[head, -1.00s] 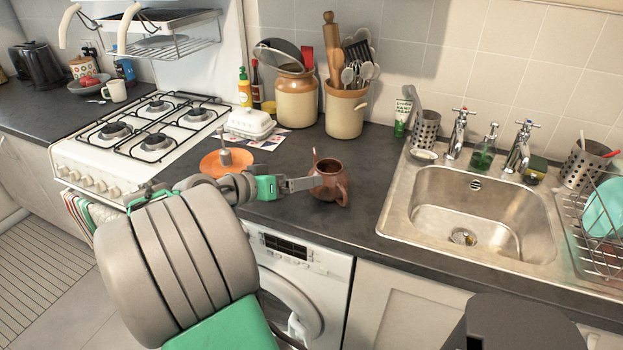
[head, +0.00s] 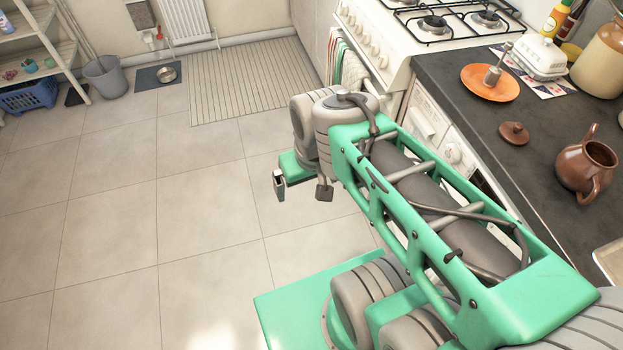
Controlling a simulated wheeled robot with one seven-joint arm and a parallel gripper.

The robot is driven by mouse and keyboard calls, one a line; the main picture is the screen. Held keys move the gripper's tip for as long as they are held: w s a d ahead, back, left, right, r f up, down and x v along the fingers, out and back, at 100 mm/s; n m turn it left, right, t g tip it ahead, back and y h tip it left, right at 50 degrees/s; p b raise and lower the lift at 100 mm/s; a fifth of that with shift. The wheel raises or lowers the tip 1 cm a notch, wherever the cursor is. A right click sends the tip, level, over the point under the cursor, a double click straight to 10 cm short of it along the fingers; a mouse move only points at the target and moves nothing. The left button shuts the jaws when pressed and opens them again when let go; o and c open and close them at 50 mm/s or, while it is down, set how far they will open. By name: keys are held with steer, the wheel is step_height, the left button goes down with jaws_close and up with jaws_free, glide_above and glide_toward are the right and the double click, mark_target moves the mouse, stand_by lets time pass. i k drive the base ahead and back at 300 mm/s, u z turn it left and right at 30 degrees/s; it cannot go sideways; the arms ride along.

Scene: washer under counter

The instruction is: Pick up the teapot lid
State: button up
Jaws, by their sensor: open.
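The brown teapot lid (head: 514,133) lies on the dark counter, knob up, apart from the teapot. The brown teapot (head: 585,165) stands to its right without its lid, its top opening showing. My gripper (head: 302,188) is open and empty, its two fingers spread. It hangs over the tiled floor, well left of the counter and apart from the lid and the teapot. My arm stretches between the camera and the counter front.
An orange plate (head: 490,83) with a metal tool on it and a white butter dish (head: 540,58) sit behind the lid. The hob (head: 440,30) is at the top. The washer (head: 440,140) is partly hidden by my arm. Open floor (head: 130,220) lies left.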

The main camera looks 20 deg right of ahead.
mark_target(515, 134)
steer(key=z, duration=2.6)
